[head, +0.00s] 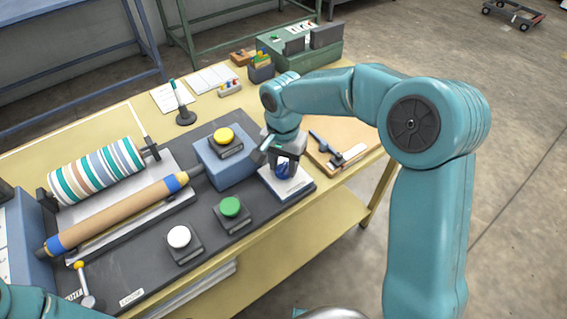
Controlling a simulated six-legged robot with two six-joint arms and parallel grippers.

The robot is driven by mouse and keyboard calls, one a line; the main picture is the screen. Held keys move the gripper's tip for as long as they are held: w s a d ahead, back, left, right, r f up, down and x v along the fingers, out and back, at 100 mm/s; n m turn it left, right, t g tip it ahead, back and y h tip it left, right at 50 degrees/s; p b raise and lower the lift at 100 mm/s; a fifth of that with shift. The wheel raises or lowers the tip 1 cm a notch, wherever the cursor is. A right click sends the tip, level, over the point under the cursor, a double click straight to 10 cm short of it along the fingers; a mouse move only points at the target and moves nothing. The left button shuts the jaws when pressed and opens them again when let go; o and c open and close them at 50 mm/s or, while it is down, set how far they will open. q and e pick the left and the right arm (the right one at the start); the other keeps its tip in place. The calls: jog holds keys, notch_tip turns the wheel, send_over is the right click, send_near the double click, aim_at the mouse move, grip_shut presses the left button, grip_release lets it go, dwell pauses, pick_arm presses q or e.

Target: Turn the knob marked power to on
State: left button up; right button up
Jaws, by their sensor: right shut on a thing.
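A blue knob (284,171) stands on a pale plate (295,188) at the right end of the dark press base. My right gripper (283,163) reaches down from above and is shut on the knob. The fingers hide much of the knob, and any power or on marking cannot be read here. Only a part of my left arm shows at the lower left corner; its gripper is out of the picture.
Beside the knob stand a yellow button (224,136) on a blue housing, a green button (230,207) and a white button (178,237). Striped (97,170) and brown (118,213) rollers lie left. A clipboard (343,138) with a tool lies right. A green toolbox (300,50) stands behind.

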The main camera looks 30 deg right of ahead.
aim_at(283, 167)
dwell(0.3)
jog(key=o, duration=1.1)
jog(key=shift+s+a+r, duration=0.1)
jog(key=shift+c, duration=0.2)
jog(key=shift+r, duration=0.25)
notch_tip(283, 167, up, 16)
jog(key=p, duration=0.1)
jog(key=shift+p, duration=0.3)
jog(key=shift+f, duration=0.1)
